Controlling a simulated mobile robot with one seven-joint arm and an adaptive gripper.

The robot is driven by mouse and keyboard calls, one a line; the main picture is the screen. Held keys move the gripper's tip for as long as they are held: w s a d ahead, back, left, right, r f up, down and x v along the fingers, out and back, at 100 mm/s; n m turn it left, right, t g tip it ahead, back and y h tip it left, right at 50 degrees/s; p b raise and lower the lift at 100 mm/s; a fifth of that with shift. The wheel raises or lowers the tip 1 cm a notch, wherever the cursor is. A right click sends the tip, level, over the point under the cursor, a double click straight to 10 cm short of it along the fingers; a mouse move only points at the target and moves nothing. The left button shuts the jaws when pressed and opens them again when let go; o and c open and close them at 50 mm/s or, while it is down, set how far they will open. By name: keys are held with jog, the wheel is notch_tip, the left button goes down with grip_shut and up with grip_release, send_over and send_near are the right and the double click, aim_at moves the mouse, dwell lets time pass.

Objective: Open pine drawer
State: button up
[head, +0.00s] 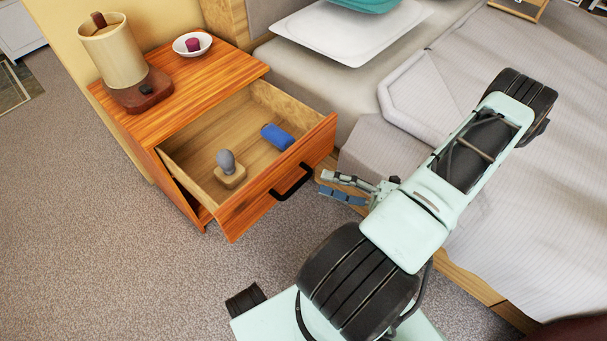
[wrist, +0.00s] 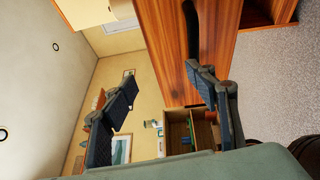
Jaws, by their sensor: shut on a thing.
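The pine drawer (head: 250,215) is pulled well out of the orange-brown wooden nightstand (head: 190,75). Inside it lie a blue block-like item (head: 277,137) and a grey-knobbed item on a wooden base (head: 229,170). The black bar handle (head: 291,182) is on the drawer front; in the wrist view the handle (wrist: 191,30) runs down to one finger. The wrist view shows my gripper (wrist: 165,105) too; the exact contact is hard to see.
A cylindrical lamp (head: 113,58) and a white bowl (head: 192,43) with a dark red item stand on the nightstand. The bed (head: 530,130) fills the right side, close to my arm. The carpet (head: 110,250) left of the drawer is clear.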

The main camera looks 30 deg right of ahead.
jog(key=shift+c, duration=0.8)
jog(key=shift+s+d+f+b, duration=0.25)
jog(key=shift+s+d+b, duration=0.2)
jog(key=shift+s, duration=0.2)
